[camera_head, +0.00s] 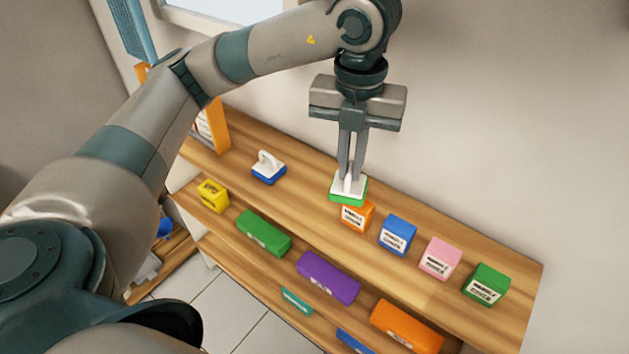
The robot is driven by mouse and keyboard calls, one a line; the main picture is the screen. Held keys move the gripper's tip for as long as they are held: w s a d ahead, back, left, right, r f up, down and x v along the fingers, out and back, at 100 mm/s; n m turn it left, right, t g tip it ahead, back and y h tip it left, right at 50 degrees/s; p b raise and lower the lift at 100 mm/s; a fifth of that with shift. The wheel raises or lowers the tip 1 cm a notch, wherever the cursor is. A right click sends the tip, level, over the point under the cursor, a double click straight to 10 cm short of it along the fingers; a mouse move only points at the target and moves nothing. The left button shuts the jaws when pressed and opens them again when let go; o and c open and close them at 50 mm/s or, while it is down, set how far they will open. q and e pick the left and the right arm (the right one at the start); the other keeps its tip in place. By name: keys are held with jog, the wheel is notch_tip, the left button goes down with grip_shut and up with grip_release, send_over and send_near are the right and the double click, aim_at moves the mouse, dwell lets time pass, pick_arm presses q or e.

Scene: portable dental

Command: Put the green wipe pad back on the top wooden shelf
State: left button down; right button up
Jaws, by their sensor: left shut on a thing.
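The green wipe pad (348,194), a green base with a white upright handle, is at the top wooden shelf (305,207), behind the orange box. My left gripper (350,178) points down from above, its two fingers shut on the pad's white handle. I cannot tell whether the pad's base touches the shelf or hangs just above it. My right gripper is not in view.
A blue wipe pad (268,168) stands to the left on the top shelf. An orange box (357,216), a blue box (397,235), a pink box (440,258) and a green box (485,284) line the shelf to the right. Yellow, green and purple boxes (328,278) sit lower.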

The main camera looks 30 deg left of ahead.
pick_arm(q)
jog(key=shift+s+r, duration=0.1)
dwell(0.3)
jog(key=w+a+f+p, duration=0.3)
jog(key=a+f, duration=0.4)
jog(key=a, duration=0.4)
jog(key=shift+a+p, duration=0.15)
jog(key=shift+p, duration=0.75)
jog(key=shift+w, duration=0.1)
notch_tip(320, 180, down, 3)
jog(key=shift+f+p, duration=0.15)
jog(key=shift+p, duration=1.05)
jog(key=shift+f, duration=0.4)
